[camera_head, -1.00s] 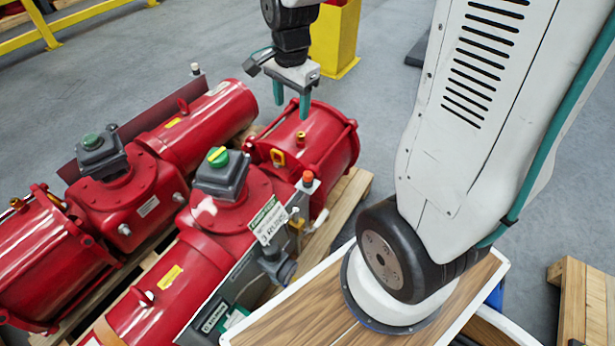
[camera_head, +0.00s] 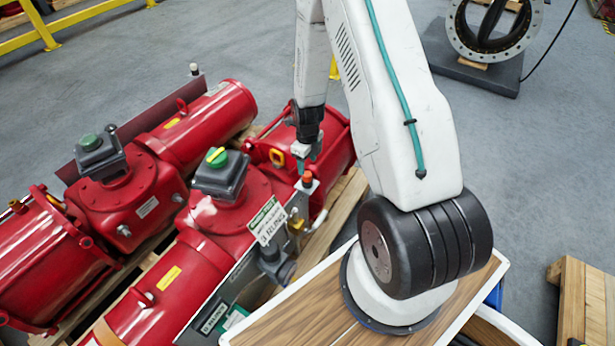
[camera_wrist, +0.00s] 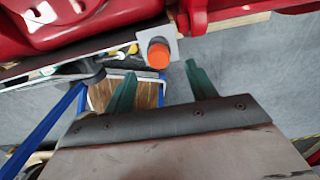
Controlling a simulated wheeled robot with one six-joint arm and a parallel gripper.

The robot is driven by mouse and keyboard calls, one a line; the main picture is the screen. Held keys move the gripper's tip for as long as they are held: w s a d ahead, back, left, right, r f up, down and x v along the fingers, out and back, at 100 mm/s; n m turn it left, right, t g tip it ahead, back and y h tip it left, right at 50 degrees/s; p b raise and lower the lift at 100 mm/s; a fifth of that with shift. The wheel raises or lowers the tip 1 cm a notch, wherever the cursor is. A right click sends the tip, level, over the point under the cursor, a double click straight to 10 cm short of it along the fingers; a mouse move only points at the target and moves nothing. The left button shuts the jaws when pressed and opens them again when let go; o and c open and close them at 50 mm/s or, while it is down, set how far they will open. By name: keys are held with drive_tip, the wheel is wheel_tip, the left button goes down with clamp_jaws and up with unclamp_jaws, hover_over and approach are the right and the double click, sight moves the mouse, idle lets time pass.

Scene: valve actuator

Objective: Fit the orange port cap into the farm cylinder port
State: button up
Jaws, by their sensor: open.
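The orange port cap (camera_head: 307,176) stands upright at the right end of the near red actuator, beside its side panel. In the wrist view the cap (camera_wrist: 158,56) sits on a small light plate. My gripper (camera_head: 308,164) is open and empty, just above the cap. In the wrist view its two teal fingers (camera_wrist: 161,70) are spread, with the cap between and just beyond their tips. I cannot tell whether they touch it. I cannot make out the cylinder port; my arm covers part of the red cylinder (camera_head: 335,150) behind.
Two red valve actuators lie on wooden pallets at left. The near one carries a grey box with a green-and-yellow knob (camera_head: 217,157) and a hanging tag (camera_head: 267,220).

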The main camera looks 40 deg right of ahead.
sight(307, 174)
wheel_tip(307, 174, down, 5)
drive_tip(key=shift+a+f, duration=0.1)
drive_tip(key=shift+f, duration=0.05)
drive_tip(key=c, duration=1.1)
drive_tip(key=shift+o, duration=0.2)
